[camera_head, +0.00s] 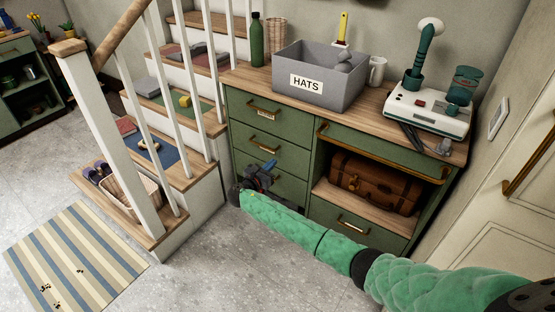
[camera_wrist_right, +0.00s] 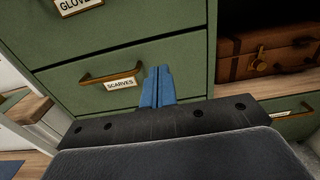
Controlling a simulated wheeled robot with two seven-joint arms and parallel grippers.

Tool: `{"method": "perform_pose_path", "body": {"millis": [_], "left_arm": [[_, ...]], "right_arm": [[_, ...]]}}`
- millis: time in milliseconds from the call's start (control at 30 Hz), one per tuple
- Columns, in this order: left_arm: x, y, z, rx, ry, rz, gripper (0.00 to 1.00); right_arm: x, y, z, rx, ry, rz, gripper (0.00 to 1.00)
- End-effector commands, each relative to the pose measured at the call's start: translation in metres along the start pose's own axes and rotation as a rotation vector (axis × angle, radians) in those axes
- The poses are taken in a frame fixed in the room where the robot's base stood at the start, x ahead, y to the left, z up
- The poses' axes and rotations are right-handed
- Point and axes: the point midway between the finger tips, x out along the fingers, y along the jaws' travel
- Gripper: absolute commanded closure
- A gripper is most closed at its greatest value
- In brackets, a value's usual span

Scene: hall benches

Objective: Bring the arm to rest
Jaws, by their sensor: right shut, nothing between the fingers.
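My right arm, in a green quilted sleeve, reaches in from the lower right of the head view. My right gripper (camera_head: 266,167) is in front of the drawers of the green cabinet (camera_head: 318,134). In the right wrist view its blue fingers (camera_wrist_right: 158,86) are together with nothing between them. They are just to the right of the brass handle (camera_wrist_right: 112,75) and the SCARVES label (camera_wrist_right: 121,84), apart from the handle. I cannot tell whether they touch the drawer front. My left gripper is not in view.
On the cabinet top stand a grey HATS box (camera_head: 318,92), a green bottle (camera_head: 257,40), a white mug (camera_head: 377,70) and a white device (camera_head: 427,113). A brown suitcase (camera_head: 374,183) lies on the open shelf. Stairs (camera_head: 185,168) rise at left; a striped mat (camera_head: 75,255) lies on the floor.

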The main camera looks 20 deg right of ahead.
Motion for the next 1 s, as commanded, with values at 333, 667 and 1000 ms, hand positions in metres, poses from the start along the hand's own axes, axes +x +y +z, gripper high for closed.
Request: {"method": "perform_pose_path", "body": {"millis": [333,667,1000], "left_arm": [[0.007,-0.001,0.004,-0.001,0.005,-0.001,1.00],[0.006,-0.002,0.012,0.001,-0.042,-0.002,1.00],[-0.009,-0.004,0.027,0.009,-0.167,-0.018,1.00]], "right_arm": [[-0.020,0.000,0.000,0.000,-0.001,-0.001,1.00],[-0.020,-0.002,-0.004,0.288,0.017,-0.012,1.00],[-0.049,0.012,0.017,0.900,0.249,-0.084,1.00]]}}
